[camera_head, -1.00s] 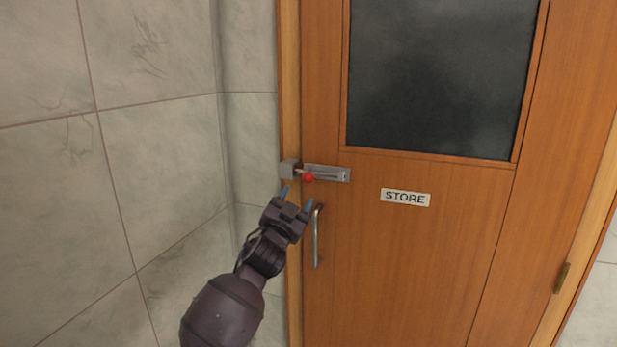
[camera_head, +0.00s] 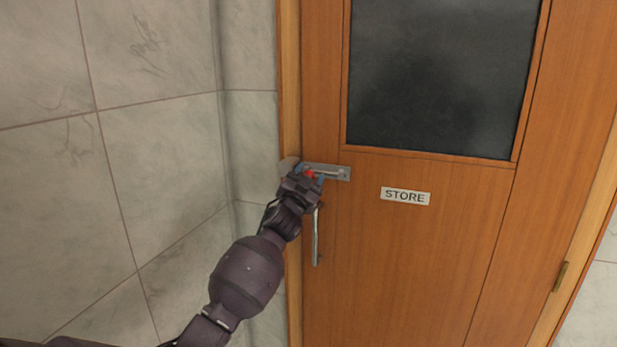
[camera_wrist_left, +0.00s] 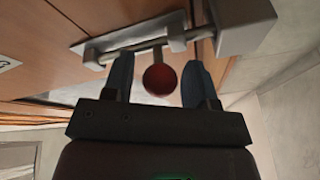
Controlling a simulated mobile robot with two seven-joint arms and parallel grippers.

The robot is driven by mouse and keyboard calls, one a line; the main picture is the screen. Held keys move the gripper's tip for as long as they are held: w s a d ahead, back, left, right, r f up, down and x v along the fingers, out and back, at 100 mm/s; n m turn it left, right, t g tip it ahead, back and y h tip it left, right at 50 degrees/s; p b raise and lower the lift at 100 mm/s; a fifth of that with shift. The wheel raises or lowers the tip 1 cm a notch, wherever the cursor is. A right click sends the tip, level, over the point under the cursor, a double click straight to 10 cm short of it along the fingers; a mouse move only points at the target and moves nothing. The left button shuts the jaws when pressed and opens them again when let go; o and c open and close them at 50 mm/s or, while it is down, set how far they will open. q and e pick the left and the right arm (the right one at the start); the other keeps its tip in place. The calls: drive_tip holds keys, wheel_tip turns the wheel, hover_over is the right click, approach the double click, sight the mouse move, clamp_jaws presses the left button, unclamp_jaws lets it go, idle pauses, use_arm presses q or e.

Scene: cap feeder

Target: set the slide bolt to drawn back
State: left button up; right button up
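The slide bolt (camera_head: 341,173) is a grey metal plate and rod mounted on the wooden door's left edge. Its red knob (camera_head: 310,174) sits near the keeper (camera_head: 288,164) on the frame, at the left end. In the left wrist view the red knob (camera_wrist_left: 160,79) hangs from the rod (camera_wrist_left: 134,53), close to the grey keeper block (camera_wrist_left: 246,26). My left gripper (camera_head: 310,172) is open at the bolt; its blue fingers (camera_wrist_left: 158,82) stand on either side of the knob with gaps showing. My right gripper is not in view.
The wooden door (camera_head: 430,260) has a dark glass pane (camera_head: 440,75) and a STORE sign (camera_head: 405,197). A vertical metal handle (camera_head: 315,240) is just below the bolt, near my left wrist. A tiled wall (camera_head: 150,170) stands to the left.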

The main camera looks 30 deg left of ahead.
sight(330, 164)
use_arm(q)
drive_tip(key=c, duration=0.5)
clamp_jaws()
drive_tip(key=shift+d, duration=0.3)
drive_tip(key=d, duration=0.3)
drive_tip(key=shift+w+b, duration=0.3)
drive_tip(key=shift+w, duration=0.1)
drive_tip(key=o, duration=0.5)
unclamp_jaws()
drive_tip(key=shift+d, duration=0.2)
drive_tip(key=shift+o, duration=0.6)
drive_tip(key=shift+a, duration=0.1)
drive_tip(key=b+v, duration=0.1)
drive_tip(key=v, duration=0.9)
drive_tip(key=shift+s, duration=0.35)
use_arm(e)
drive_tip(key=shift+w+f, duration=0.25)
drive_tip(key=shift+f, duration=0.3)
